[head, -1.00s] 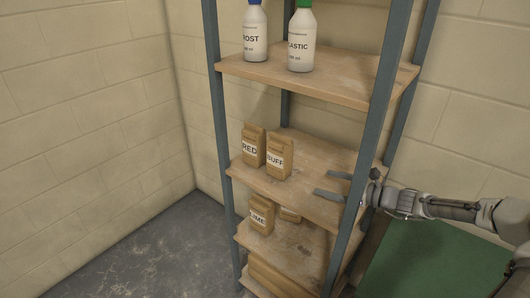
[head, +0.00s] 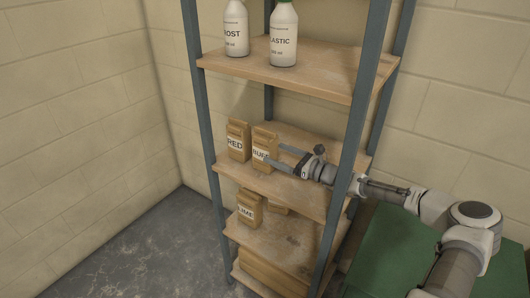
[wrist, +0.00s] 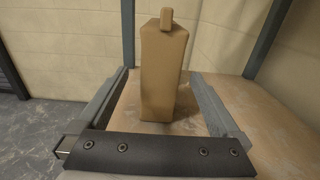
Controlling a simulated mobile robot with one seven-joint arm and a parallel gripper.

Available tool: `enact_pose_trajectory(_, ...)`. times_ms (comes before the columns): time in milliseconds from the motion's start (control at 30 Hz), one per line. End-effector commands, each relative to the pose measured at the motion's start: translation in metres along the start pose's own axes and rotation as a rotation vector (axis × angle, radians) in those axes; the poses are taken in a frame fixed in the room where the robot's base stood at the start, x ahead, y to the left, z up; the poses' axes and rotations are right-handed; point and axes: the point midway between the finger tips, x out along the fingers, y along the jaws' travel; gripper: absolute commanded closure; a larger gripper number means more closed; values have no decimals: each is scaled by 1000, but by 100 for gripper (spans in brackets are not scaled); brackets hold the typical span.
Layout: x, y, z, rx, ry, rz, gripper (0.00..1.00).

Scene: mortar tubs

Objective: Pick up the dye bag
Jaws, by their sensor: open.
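Two brown paper dye bags stand upright side by side on the middle shelf (head: 312,198), labelled RED (head: 238,133) and BUFF (head: 262,136). My gripper (head: 279,156) reaches in over this shelf from the right, at the BUFF bag. One finger crosses in front of the right part of its label. In the wrist view a plain brown bag (wrist: 162,78), apparently the BUFF one, stands between the two open fingers (wrist: 160,92). Gaps show on both sides of it. The RED bag is not seen in the wrist view.
Blue-grey rack posts (head: 345,140) stand close around my arm. White bottles (head: 283,40) are on the shelf above. A green surface (head: 385,250) is at right.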

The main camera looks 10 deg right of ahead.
Motion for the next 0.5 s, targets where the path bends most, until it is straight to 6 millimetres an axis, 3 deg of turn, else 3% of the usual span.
enact_pose_trajectory(167,12,0,0,1,0,1,0)
enact_pose_trajectory(500,55,-1,0,-1,1,-1,0)
